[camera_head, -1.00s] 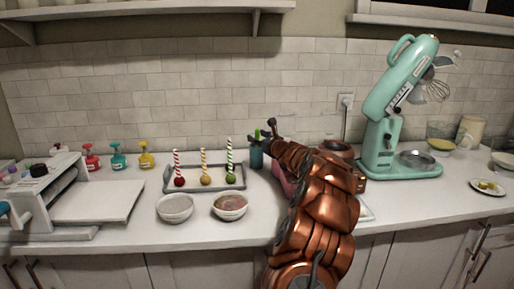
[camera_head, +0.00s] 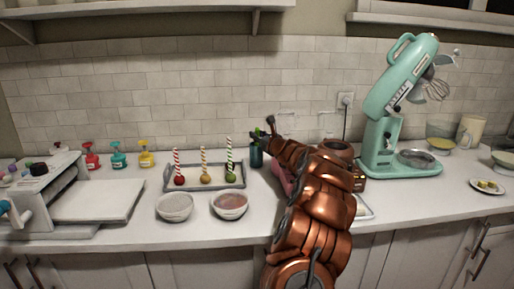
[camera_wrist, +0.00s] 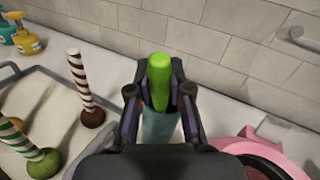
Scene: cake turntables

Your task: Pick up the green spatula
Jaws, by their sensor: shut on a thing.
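The green spatula (camera_wrist: 158,80) shows in the wrist view as a bright green rounded end between the two dark fingers. My gripper (camera_wrist: 160,92) is shut on it. A teal cup (camera_wrist: 161,127) is directly below the green end; the lower part of the spatula is hidden, and I cannot tell how deep it sits in the cup. In the head view, my gripper (camera_head: 261,134) is above the teal cup (camera_head: 256,155), and only a small bit of green shows beside the fingers.
Left of the cup is a tray (camera_head: 190,187) with striped sticks in round balls. Two bowls (camera_head: 174,206) stand in front. A pink-rimmed object (camera_wrist: 240,145) is close on the right. The tiled wall (camera_head: 200,90) is just behind; a mint mixer (camera_head: 385,130) stands farther right.

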